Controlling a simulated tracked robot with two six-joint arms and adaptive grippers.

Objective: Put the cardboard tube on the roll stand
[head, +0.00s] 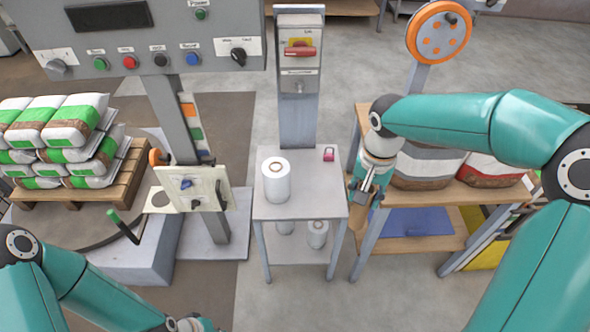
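A white roll with a brown core (276,180) stands upright on a small grey table (322,205). I cannot tell which piece is the roll stand. My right gripper (362,200) points down between the right edge of that table and the wooden workbench.
White rolls (317,233) stand on the table's lower shelf, and a small pink item (328,154) lies on top. The workbench (470,195) carries bags. A control panel (150,40) and a pallet of bags (88,195) are left. The floor in front is clear.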

